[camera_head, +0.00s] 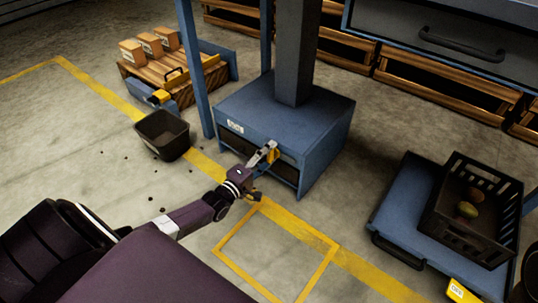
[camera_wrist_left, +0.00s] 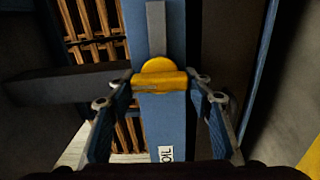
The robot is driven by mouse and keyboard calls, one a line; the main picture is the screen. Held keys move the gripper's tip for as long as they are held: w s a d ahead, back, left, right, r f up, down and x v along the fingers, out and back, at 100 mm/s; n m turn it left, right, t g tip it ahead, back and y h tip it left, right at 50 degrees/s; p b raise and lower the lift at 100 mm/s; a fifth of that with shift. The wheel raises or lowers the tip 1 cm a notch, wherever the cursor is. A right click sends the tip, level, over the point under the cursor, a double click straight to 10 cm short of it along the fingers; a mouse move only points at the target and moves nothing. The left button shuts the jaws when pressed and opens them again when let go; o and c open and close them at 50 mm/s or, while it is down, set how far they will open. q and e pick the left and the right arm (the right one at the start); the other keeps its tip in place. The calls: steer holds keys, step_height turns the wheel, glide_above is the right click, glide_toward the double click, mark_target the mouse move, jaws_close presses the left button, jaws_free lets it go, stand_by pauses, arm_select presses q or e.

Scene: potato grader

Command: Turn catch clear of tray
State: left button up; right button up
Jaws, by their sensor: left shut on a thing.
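The yellow catch (camera_head: 272,156) is on the front of the blue cabinet (camera_head: 320,125) under the grey column. In the left wrist view the catch (camera_wrist_left: 162,80) has a round hub and a bar lying across the picture, over a blue upright. My left gripper (camera_head: 267,152) is shut on the catch, with one finger at each end of the bar in the left wrist view (camera_wrist_left: 162,95). A dark opening shows behind the gripper in the cabinet front; I cannot clearly make out the tray in it.
A black bin (camera_head: 162,134) stands on the floor left of the cabinet. A wooden pallet (camera_head: 180,85) with boxes is behind it. A black crate (camera_head: 455,240) with potatoes sits on a blue stand at right. A yellow-lined floor square (camera_head: 322,268) is empty.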

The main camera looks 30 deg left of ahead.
arm_select(q)
steer(key=shift+n, duration=0.3)
steer(key=o, duration=1.7)
steer(key=s, duration=0.8)
steer(key=s+a, duration=0.1)
steer(key=s, duration=0.3)
